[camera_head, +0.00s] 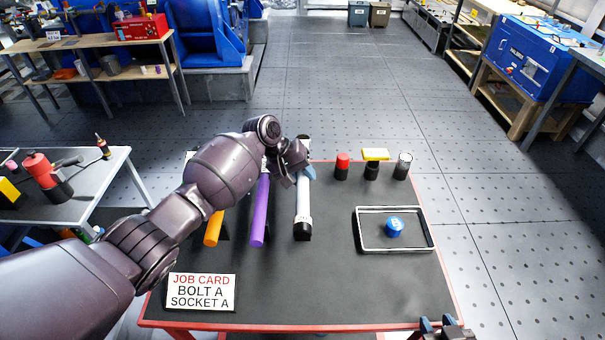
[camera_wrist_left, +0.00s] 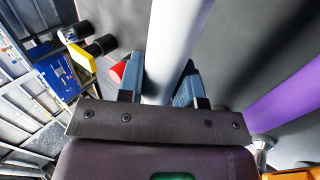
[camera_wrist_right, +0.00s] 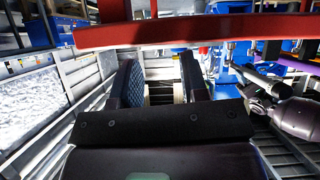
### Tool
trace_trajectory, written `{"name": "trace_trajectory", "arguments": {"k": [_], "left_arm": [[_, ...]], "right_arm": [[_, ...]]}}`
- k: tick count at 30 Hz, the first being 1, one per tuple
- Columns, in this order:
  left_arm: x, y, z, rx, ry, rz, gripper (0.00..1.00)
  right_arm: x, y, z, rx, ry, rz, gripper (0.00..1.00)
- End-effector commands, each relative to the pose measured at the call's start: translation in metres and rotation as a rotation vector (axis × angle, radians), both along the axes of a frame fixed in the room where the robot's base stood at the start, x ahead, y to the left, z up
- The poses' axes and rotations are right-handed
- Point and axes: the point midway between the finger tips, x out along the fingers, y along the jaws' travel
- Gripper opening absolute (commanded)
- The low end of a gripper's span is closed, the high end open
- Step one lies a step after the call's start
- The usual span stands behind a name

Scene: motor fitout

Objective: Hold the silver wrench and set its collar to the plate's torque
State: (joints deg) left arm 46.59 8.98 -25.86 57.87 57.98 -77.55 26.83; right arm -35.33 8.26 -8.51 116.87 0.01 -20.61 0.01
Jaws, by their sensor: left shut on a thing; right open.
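The silver wrench (camera_head: 303,208) lies lengthwise on the dark table top, with a pale ring and a black end towards me. My left gripper (camera_head: 303,173) is shut on its shaft towards the far end, and my arm hides part of it. In the left wrist view the silver shaft (camera_wrist_left: 174,55) passes between the two blue fingers (camera_wrist_left: 168,90). My right gripper (camera_head: 437,322) is open and empty at the front right table edge; its parted fingers also show in the right wrist view (camera_wrist_right: 163,85). I cannot read any collar scale or torque plate.
A purple bar (camera_head: 260,212) and an orange bar (camera_head: 213,230) lie left of the wrench. A job card (camera_head: 201,292) reads "BOLT A SOCKET A". A tray (camera_head: 358,232) holds a blue piece (camera_head: 394,227). Red, yellow and silver-topped pieces (camera_head: 372,168) stand at the back right.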

Motion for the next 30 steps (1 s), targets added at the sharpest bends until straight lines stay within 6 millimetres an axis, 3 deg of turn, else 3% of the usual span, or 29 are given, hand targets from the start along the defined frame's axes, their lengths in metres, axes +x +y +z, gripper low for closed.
{"name": "trace_trajectory", "arguments": {"k": [30], "left_arm": [[0.001,-0.001,-0.023,-0.003,-0.001,0.0,0.0]], "right_arm": [[-0.001,0.001,-0.008,0.001,-0.004,0.001,0.43]]}}
